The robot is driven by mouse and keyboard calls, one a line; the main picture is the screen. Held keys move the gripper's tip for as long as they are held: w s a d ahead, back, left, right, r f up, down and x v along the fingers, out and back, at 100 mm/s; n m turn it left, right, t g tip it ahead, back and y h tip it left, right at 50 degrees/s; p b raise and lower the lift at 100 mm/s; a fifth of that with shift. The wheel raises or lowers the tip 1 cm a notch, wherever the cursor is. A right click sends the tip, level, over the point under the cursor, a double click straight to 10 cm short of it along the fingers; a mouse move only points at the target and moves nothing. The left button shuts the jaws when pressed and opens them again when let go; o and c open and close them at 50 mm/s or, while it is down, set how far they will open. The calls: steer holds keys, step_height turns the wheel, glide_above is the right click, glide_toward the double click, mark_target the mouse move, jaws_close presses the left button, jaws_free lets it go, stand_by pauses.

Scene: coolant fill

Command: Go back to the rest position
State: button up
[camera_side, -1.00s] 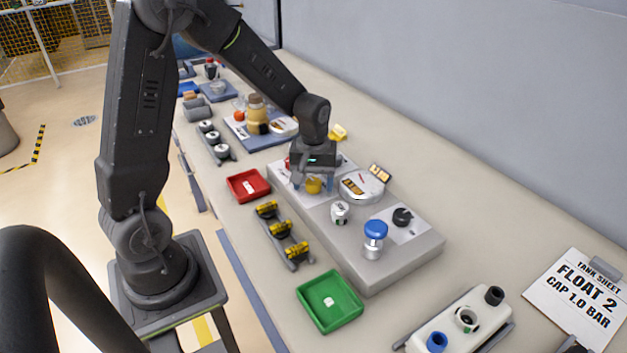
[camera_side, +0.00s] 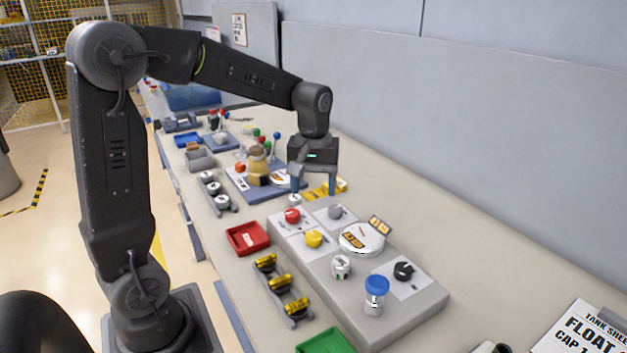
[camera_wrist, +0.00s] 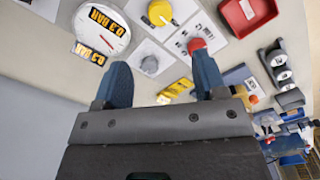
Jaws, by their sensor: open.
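My gripper (camera_side: 313,190) is raised above the bench, over the far end of the grey panel block (camera_side: 400,315). Its jaws are open with nothing between them. In the wrist view my gripper's two blue-grey fingertips (camera_wrist: 160,82) are spread apart. The panel below carries a red knob (camera_side: 292,215), a yellow knob (camera_side: 313,238), a grey knob (camera_side: 335,212) and a black knob (camera_side: 404,270).
A red tray (camera_side: 248,238), a rack with yellow-labelled parts (camera_side: 280,285) and a green tray (camera_side: 325,341) lie on the left. Yellow blocks (camera_side: 330,188) lie beyond the panel. The wall side is clear.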

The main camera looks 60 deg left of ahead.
steer(key=shift+r, duration=0.45)
steer(key=s+d+r+m+t, duration=0.1)
steer(key=s+d+m+t, duration=0.1)
steer(key=s+d+m, duration=0.3)
steer(key=s+d+r+m+t, duration=0.2)
steer(key=s+d+m, duration=0.3)
steer(key=s, duration=0.5)
steer(key=shift+d+m+t, duration=0.2)
steer(key=shift+m+t, duration=0.1)
steer(key=shift+t, duration=0.5)
